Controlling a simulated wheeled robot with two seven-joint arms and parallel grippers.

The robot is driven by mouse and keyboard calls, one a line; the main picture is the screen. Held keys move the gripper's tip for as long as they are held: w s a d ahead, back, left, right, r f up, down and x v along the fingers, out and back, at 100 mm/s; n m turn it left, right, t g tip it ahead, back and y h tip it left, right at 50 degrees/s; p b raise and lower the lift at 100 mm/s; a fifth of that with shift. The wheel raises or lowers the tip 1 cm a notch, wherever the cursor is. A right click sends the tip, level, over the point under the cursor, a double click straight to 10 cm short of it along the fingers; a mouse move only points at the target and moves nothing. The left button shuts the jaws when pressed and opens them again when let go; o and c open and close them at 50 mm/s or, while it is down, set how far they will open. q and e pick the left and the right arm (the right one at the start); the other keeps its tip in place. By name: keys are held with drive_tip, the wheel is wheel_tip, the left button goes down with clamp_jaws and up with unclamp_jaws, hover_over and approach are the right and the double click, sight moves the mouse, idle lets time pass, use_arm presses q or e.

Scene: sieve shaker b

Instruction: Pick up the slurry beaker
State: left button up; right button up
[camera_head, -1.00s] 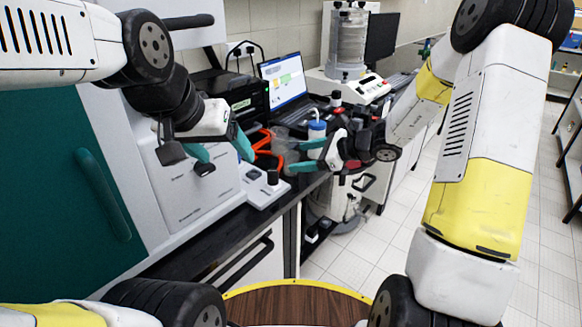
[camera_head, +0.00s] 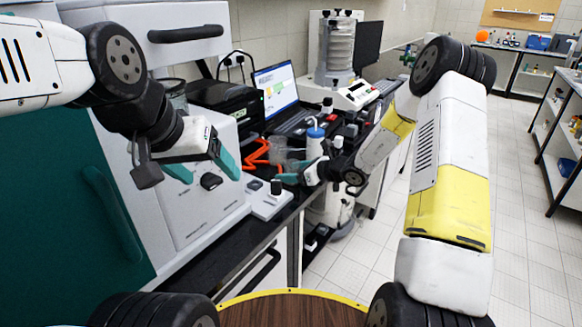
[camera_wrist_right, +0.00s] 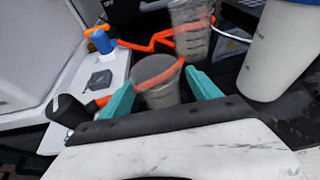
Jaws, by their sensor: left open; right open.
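A clear beaker with greyish contents (camera_wrist_right: 160,94) stands in the right wrist view between the teal fingers of my right gripper (camera_wrist_right: 158,86). The fingers are apart; I cannot tell whether they touch it. A second, marked clear beaker (camera_wrist_right: 190,30) stands just behind it. Which one is the slurry beaker is not certain. In the head view the beakers show as small, partly overlapping clear shapes (camera_head: 277,151) on the dark bench, with my right gripper (camera_head: 288,174) in front. My left gripper (camera_head: 205,168) is open and empty, in front of the large white machine.
An orange frame (camera_head: 257,153) lies around the beakers. A white device with a black knob (camera_head: 268,201) sits at the bench's front edge. A laptop (camera_head: 277,90) and sieve shaker (camera_head: 337,60) stand behind.

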drive_tip(key=x, duration=0.2)
drive_tip(key=shift+w+a+f, duration=0.1)
drive_tip(key=shift+w+a, duration=0.1)
clamp_jaws()
idle(0.4)
